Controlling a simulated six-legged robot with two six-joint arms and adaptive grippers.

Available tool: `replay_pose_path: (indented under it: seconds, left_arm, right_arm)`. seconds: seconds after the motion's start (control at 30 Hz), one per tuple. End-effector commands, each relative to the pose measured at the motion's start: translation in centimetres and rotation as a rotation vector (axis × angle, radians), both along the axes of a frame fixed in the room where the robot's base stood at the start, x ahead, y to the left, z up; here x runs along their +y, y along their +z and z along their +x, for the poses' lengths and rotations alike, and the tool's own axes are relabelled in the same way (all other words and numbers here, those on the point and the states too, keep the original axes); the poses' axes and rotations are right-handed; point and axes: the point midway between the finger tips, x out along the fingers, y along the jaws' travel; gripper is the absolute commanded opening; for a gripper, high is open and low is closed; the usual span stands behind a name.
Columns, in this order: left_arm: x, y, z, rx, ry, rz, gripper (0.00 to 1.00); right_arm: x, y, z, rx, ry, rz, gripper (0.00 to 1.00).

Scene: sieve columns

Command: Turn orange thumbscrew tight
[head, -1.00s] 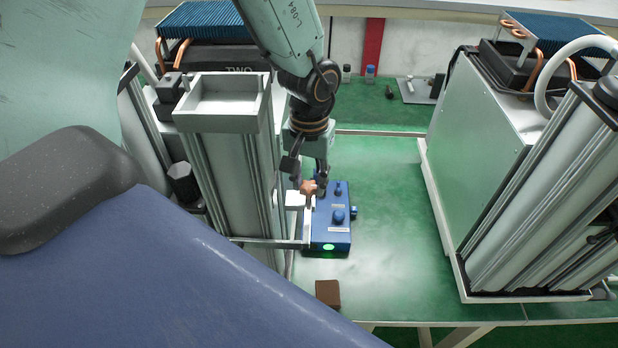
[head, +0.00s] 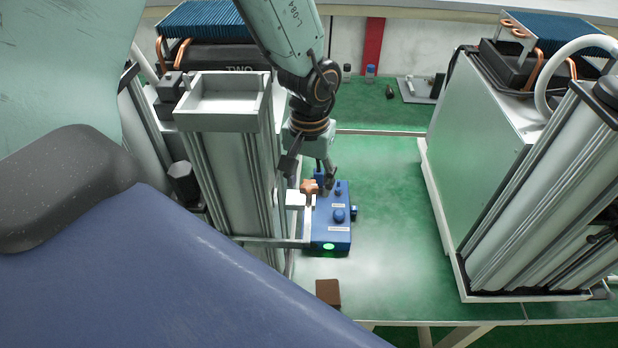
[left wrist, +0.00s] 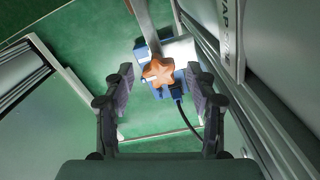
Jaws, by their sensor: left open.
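The orange thumbscrew (head: 310,186) is a star-shaped knob beside a white block, at the near end of my left arm's reach in the head view. In the left wrist view the thumbscrew (left wrist: 158,72) shows face-on, between and a little beyond my fingertips. My left gripper (head: 311,176) is open around the line to the knob, one finger on each side. In the left wrist view the left gripper's (left wrist: 162,88) pads stand clear of the knob with nothing between them. My right gripper is not in view.
A blue box (head: 330,235) with knobs and a green light stands beside the thumbscrew. A metal column with a tray (head: 225,123) rises close on the left. A brown block (head: 328,292) lies in front.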

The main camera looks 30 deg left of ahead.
Motion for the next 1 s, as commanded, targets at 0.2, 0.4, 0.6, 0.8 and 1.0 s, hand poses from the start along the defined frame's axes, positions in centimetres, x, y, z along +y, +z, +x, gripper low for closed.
replay_pose_path:
  seconds: [0.2,0.4,0.6,0.8,1.0]
  left_arm:
    - [0.0,0.5,0.1,-0.003,0.001,0.0,0.57]
    - [0.0,3.7,0.2,-0.008,0.001,0.0,0.57]
    - [0.0,7.8,0.2,-0.007,0.001,0.0,0.57]
    - [0.0,10.8,0.1,-0.004,0.0,0.001,0.57]
    - [0.0,12.0,0.0,-0.001,0.0,0.0,0.57]
  right_arm:
    - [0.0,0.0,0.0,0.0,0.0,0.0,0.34]
    - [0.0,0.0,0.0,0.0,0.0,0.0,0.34]
    - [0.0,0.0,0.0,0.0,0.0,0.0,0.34]
    - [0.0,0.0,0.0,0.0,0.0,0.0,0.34]
    - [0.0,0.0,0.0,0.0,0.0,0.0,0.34]
